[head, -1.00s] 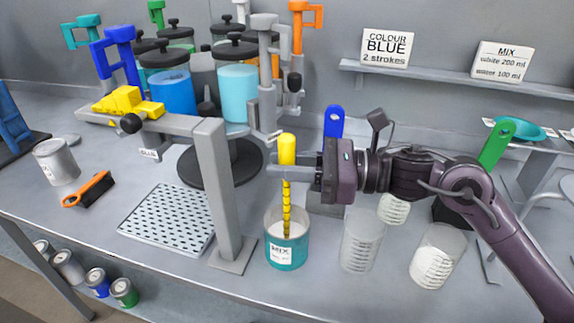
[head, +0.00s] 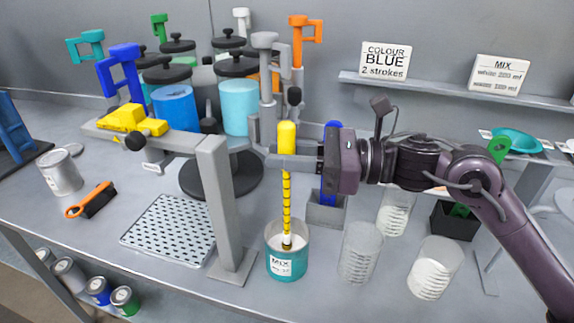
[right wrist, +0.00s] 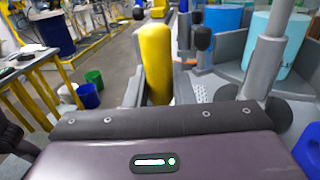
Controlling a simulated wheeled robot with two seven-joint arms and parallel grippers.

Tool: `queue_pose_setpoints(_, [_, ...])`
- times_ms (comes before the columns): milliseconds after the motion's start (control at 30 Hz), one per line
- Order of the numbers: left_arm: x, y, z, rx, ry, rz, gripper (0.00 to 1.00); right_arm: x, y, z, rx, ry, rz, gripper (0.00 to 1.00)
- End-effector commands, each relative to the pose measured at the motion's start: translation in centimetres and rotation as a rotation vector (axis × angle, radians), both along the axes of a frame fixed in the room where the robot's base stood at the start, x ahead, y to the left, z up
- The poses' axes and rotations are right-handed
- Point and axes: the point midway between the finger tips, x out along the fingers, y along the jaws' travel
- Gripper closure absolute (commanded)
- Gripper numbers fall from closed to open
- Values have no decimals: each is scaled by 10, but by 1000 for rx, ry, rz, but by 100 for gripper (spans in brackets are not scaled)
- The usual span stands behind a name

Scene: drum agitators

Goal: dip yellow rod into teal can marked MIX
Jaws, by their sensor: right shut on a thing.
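The yellow rod (head: 287,195) hangs upright with a thick yellow handle and a thin banded shaft. My right gripper (head: 284,162) is shut on its handle, and the handle also shows between the fingers in the right wrist view (right wrist: 156,62). The teal can (head: 288,268), marked MIX, stands upright on the bench below, with pale contents visible inside. The rod's dark lower end shows within the can's opening, over the pale contents. I cannot tell whether it touches them. My left gripper is not in view.
A perforated tray (head: 168,228) lies farther left. Clear cups (head: 360,253) stand to the right. Paint drums (head: 240,103) are behind, and a blue-handled tool (head: 330,190) stands in a grey holder.

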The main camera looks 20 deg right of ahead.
Motion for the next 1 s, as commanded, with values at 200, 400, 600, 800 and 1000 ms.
queue_pose_setpoints(200, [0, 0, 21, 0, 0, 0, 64, 0, 0, 42, 0, -5, -1, 100])
queue_pose_setpoints(400, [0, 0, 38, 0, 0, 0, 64, 0, 0, 74, 1, -5, -1, 100])
queue_pose_setpoints(600, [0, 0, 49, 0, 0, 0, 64, 0, 0, 95, 1, -4, -1, 100])
queue_pose_setpoints(800, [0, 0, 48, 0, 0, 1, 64, 0, 0, 95, 2, -3, -1, 100])
queue_pose_setpoints(1000, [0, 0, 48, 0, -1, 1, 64, 0, 0, 95, 2, -3, -1, 100])
